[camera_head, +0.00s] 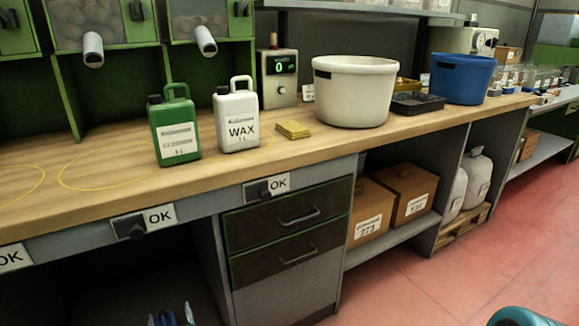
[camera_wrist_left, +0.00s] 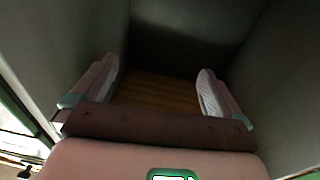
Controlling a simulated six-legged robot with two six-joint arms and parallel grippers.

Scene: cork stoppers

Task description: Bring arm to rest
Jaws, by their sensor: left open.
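My left gripper (camera_head: 171,316) shows only at the bottom edge of the head view, below the front of the workbench (camera_head: 110,182). In the left wrist view the left gripper (camera_wrist_left: 157,92) has its two fingers wide apart with nothing between them. Beyond the fingers is a dim brown surface (camera_wrist_left: 155,90) between dark grey walls. The rest of the left arm is out of the head view. My right gripper is not in view.
A green jug (camera_head: 175,127), a white WAX jug (camera_head: 237,120), a yellow stack (camera_head: 293,130), a white tub (camera_head: 352,92) and a blue tub (camera_head: 462,80) stand on the bench. Drawers (camera_head: 290,232) and cardboard boxes (camera_head: 370,210) sit below.

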